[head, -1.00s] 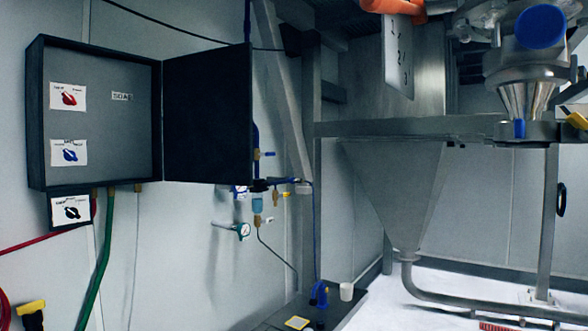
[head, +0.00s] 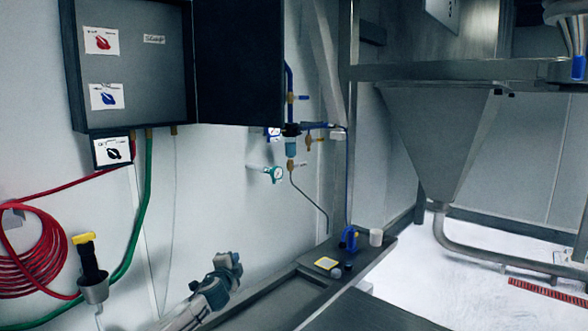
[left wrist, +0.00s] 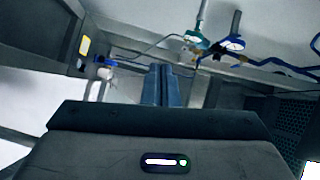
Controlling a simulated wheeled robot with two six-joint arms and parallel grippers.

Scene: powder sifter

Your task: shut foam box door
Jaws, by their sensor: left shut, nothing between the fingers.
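The foam box (head: 148,65) is a dark wall cabinet at the upper left of the head view, with a grey inner panel. Its door (head: 238,65) is a dark flat panel hinged on the box's right side. The door stands wide open, swung out to the right. My left gripper (head: 233,262) is low in the middle of the head view, below the box and door and apart from them. In the left wrist view its fingers (left wrist: 160,84) are together with nothing between them. My right gripper is in neither view.
A gauge and blue valves (head: 291,140) are on the wall right of the door. A coiled red hose (head: 38,255) and green hose (head: 146,210) hang at left. A dark bench (head: 375,258) holds a white cup (head: 376,237). A steel hopper (head: 435,135) stands at right.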

